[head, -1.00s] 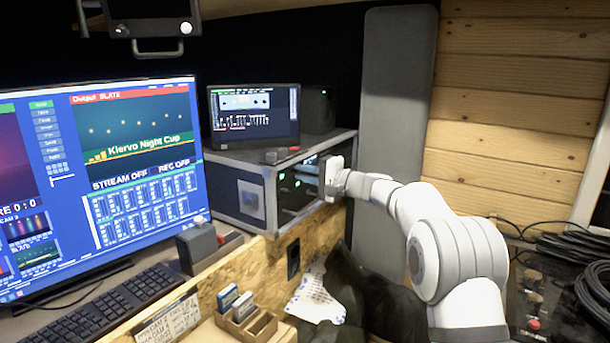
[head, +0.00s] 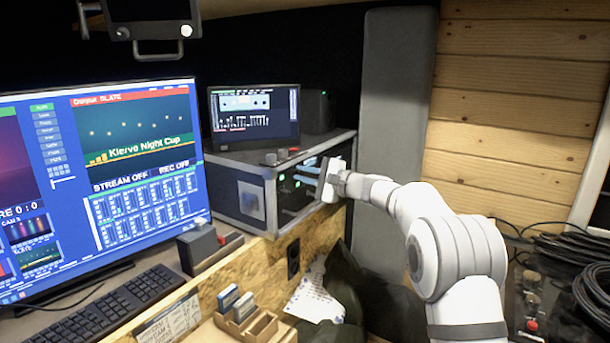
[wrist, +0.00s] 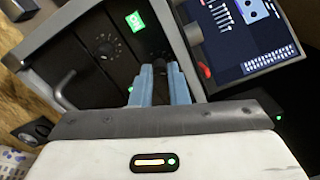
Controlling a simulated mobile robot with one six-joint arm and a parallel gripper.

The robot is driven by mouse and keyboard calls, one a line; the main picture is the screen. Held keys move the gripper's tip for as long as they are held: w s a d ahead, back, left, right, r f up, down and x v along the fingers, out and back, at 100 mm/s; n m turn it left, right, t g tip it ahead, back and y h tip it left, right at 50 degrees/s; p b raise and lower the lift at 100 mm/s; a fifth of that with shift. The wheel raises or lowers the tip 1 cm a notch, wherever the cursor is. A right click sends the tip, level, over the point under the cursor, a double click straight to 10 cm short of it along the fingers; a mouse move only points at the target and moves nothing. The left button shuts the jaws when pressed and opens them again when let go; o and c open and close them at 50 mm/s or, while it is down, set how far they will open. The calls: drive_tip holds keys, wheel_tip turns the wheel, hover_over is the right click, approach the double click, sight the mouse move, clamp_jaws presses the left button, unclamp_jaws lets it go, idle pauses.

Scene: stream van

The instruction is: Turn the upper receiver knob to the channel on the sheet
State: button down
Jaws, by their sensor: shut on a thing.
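A dark flight case (head: 240,205) at the end of the bench holds the receivers, with lit green displays on its front. My gripper (head: 311,170) reaches that front from the right. In the wrist view its two blue fingers (wrist: 160,76) are shut on a dark receiver knob (wrist: 160,65), mostly hidden between them. A second knob (wrist: 106,51) with dial marks around it is free, left of the fingers. A green display (wrist: 135,20) is lit above; its digits are too small to read. A white printed sheet (head: 314,300) lies low below the case; its text is unreadable.
A small screen (head: 254,112) stands on the case. A large monitor (head: 100,180) and a keyboard (head: 95,312) are at left. A card holder (head: 245,322) is at the bench edge. Coiled cables (head: 565,255) lie at right. A grey panel (head: 395,120) stands behind my arm.

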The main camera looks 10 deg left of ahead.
drive_tip(key=shift+f, duration=0.1)
drive_tip(key=c, duration=1.4)
unclamp_jaws()
drive_tip(key=shift+d, duration=0.1)
drive_tip(key=b+v, duration=0.1)
drive_tip(key=v, duration=0.6)
drive_tip(key=shift+d, duration=0.35)
drive_tip(key=shift+s, duration=0.15)
